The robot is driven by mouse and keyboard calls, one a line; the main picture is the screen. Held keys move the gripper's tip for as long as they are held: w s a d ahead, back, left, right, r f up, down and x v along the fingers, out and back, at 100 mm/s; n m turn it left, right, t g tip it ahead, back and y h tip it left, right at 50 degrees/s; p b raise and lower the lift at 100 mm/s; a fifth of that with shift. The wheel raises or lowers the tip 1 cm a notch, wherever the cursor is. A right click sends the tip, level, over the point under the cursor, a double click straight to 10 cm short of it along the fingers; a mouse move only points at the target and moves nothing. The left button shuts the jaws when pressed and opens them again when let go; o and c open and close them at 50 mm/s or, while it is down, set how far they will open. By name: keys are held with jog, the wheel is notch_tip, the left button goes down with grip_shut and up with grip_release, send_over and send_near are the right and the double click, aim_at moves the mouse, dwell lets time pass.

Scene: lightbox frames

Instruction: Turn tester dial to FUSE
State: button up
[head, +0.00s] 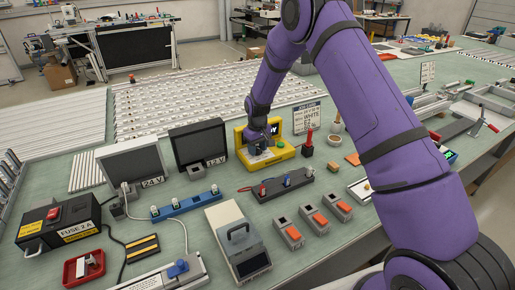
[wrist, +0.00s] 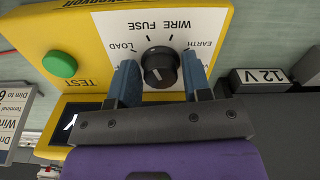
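The yellow tester (head: 284,152) stands on the bench, with my arm reaching down over it in the head view. In the wrist view its panel (wrist: 88,20) is upside down, with a round black dial (wrist: 160,67) on a white label plate. The labels LOAD, FUSE, WIRE and EARTH fan around the dial. A green TEST button (wrist: 60,64) lies left.
A 12 V unit (head: 199,146) stands left of the tester and shows beside it in the wrist view (wrist: 258,78). A red-and-black object (head: 307,146) and a printed card (head: 307,117) stand to its right. A dark terminal block (head: 280,186) lies in front.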

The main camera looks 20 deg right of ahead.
jog(key=shift+o, duration=0.9)
notch_tip(320, 180, up, 11)
notch_tip(320, 180, up, 15)
jog(key=m+t, duration=0.1)
send_over(258, 148)
jog(key=s+d, duration=0.2)
jog(key=s, duration=0.6)
jog(key=s+d+r+m+t, duration=0.1)
jog(key=s+d+r+t, duration=0.1)
jog(key=s+r, duration=0.8)
jog(key=s+d+r+m+t, duration=0.1)
jog(key=s, duration=1.2)
jog(key=s+d+r+m+t, duration=0.1)
jog(key=s, duration=1.2)
jog(key=shift+s+d+r, duration=0.35)
jog(key=shift+s+r, duration=0.05)
